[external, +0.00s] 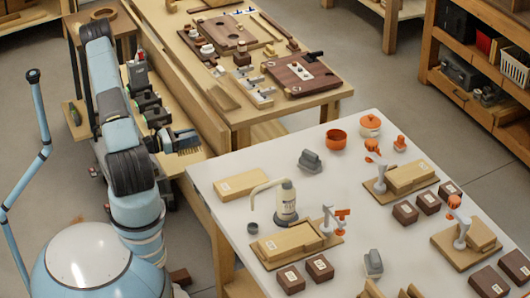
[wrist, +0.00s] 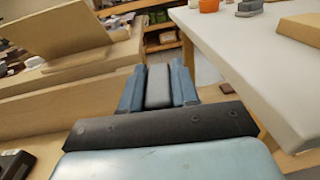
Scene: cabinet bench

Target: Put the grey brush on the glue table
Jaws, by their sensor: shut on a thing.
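My gripper (external: 172,139) is shut on the grey brush (wrist: 158,86). In the wrist view the brush's grey body sits between my two blue fingers. The glue table also shows at the right of the wrist view (wrist: 235,50). A cream glue bottle (external: 286,203) stands on it.
The glue table holds several wooden blocks, brown boxes, an orange bowl (external: 336,139) and grey tools (external: 310,161). Its near left corner has free room. A wooden workbench (external: 240,112) with tools stands behind, and a wooden shelf unit (external: 460,95) stands at right.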

